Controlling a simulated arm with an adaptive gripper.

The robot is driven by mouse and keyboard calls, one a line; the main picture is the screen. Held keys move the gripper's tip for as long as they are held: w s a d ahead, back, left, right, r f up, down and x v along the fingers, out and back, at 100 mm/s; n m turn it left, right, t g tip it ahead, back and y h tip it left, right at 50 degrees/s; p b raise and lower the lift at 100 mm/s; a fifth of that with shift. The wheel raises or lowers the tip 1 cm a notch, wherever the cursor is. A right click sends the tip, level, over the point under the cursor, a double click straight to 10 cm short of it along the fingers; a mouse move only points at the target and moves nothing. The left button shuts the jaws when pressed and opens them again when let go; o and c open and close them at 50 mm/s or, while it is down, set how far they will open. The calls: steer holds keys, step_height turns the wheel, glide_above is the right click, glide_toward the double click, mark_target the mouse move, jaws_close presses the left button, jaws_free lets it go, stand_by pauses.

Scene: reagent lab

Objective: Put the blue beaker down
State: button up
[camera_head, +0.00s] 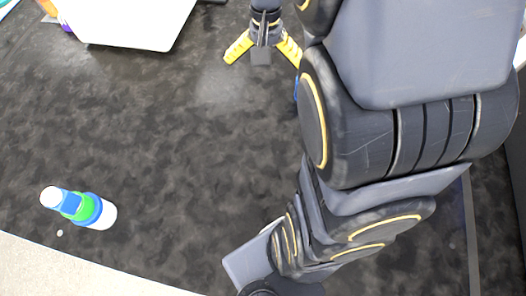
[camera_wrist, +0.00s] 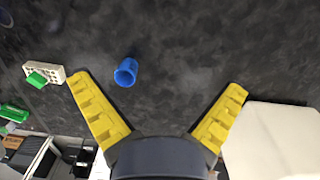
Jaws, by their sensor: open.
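The blue beaker (camera_wrist: 126,72) is on the dark bench in the wrist view, its open mouth turned toward the camera. It appears between the lines of the two yellow fingers, nearer the left one, with no finger touching it. In the head view only a sliver of blue (camera_head: 296,88) shows beside my arm, probably the beaker; the rest is hidden. My gripper (camera_head: 262,50) is open and empty at the top of the head view. Its spread fingers also show in the wrist view (camera_wrist: 160,83).
A white, blue and green bottle (camera_head: 82,208) is at lower left in the head view. A pale panel-like object (camera_head: 130,22) is at upper left. In the wrist view, a white holed rack (camera_wrist: 55,73) with a green piece is left. The bench (camera_head: 170,130) is clear mid-left.

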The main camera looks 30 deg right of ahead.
steer(key=s+a+r+n, duration=0.2)
steer(key=s+a+n, duration=0.2)
steer(key=s, duration=0.4)
steer(key=s+a+r+n, duration=0.2)
steer(key=s+a+n, duration=0.2)
steer(key=s+a, duration=0.3)
steer(key=shift+s+n+g, duration=0.3)
steer(key=shift+s+g, duration=0.1)
steer(key=shift+s, duration=0.15)
steer(key=shift+a, duration=0.1)
